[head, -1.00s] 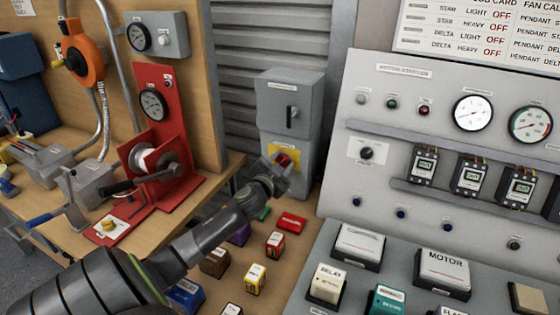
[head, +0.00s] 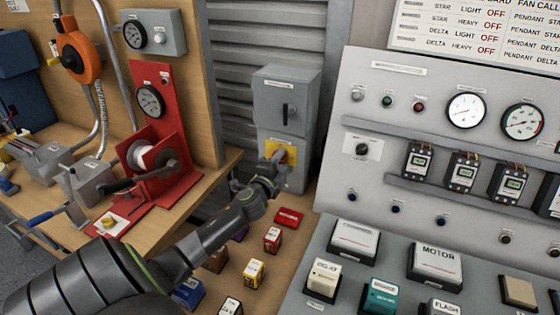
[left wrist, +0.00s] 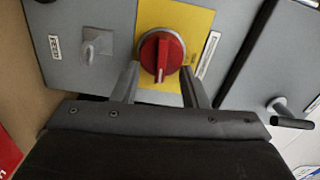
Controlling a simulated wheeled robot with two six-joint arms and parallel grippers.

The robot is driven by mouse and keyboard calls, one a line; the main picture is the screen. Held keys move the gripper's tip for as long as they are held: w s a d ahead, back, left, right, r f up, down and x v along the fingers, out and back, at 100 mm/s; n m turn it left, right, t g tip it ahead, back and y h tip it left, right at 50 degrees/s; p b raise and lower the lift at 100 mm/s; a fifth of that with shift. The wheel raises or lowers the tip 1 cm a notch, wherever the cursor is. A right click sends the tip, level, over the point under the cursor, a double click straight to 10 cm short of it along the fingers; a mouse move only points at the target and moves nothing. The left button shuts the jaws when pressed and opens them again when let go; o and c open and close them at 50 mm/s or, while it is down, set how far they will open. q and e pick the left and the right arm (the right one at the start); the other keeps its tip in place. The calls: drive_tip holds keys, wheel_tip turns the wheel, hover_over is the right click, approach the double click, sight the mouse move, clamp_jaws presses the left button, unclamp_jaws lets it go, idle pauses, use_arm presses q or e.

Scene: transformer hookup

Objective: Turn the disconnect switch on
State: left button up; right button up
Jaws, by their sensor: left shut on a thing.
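The disconnect switch is a red rotary knob (left wrist: 161,57) with a pale pointer line on a yellow plate (left wrist: 204,20), low on a grey wall cabinet (head: 287,95). In the left wrist view the line runs roughly up and down the picture. My left gripper (left wrist: 161,80) has one finger on each side of the knob and is shut on it. In the head view the left gripper (head: 274,163) covers most of the knob, and part of the yellow plate shows behind it. My right gripper is not in view.
A dark upright handle (head: 286,114) is on the cabinet's upper part. A grey hasp-like fitting (left wrist: 97,44) sits beside the yellow plate. A grey instrument panel (head: 400,75) stands at right, a red winch stand (head: 158,130) at left.

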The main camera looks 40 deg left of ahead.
use_arm(q)
drive_tip(key=shift+f+m, duration=0.1)
drive_tip(key=shift+m, duration=0.5)
drive_tip(key=o, duration=0.9)
drive_tip(key=shift+d, duration=0.1)
drive_tip(key=shift+o, duration=0.2)
drive_tip(key=b+v, duration=0.2)
drive_tip(key=v, duration=1.5)
drive_tip(key=shift+s, duration=0.15)
